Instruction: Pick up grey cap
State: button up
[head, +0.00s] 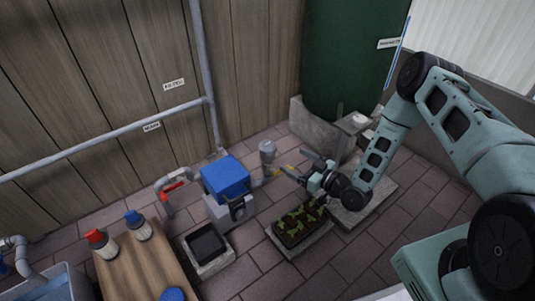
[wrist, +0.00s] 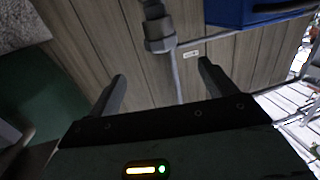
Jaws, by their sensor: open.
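A grey cylindrical fitting with a wider cap-like top, which looks like the grey cap (head: 267,146), stands upright beside the blue-topped box in the head view. In the wrist view the grey fitting (wrist: 159,35) is at the top centre, beyond the fingertips. My gripper (head: 298,165) is open and empty, to the right of the fitting and apart from it. Its two fingers also show in the wrist view (wrist: 162,72), spread wide with nothing between them. Where the cap parts from the pipe is too small to tell.
A blue-topped box (head: 224,178) stands left of the fitting. A planter of seedlings (head: 299,227) is below my gripper. A black-topped box (head: 207,244) and a wooden table (head: 142,268) with red- and blue-capped bottles are further left. A green tank (head: 345,60) stands behind.

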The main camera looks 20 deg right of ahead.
aim_at(267, 147)
jog(key=b+x, duration=0.3)
jog(key=x, duration=0.4)
jog(key=shift+w+a, duration=0.15)
jog(key=shift+w, duration=0.1)
jog(key=b+x, duration=0.2)
jog(key=x, duration=0.1)
jog(key=b+x, duration=0.1)
jog(key=b, duration=0.1)
jog(key=shift+w+a+f, duration=0.15)
jog(key=shift+a+f, duration=0.15)
jog(key=shift+w+a+r, duration=0.15)
jog(key=shift+w+a, duration=0.05)
jog(key=shift+w, duration=0.1)
jog(key=shift+c, duration=0.3)
jog(key=c, duration=1)
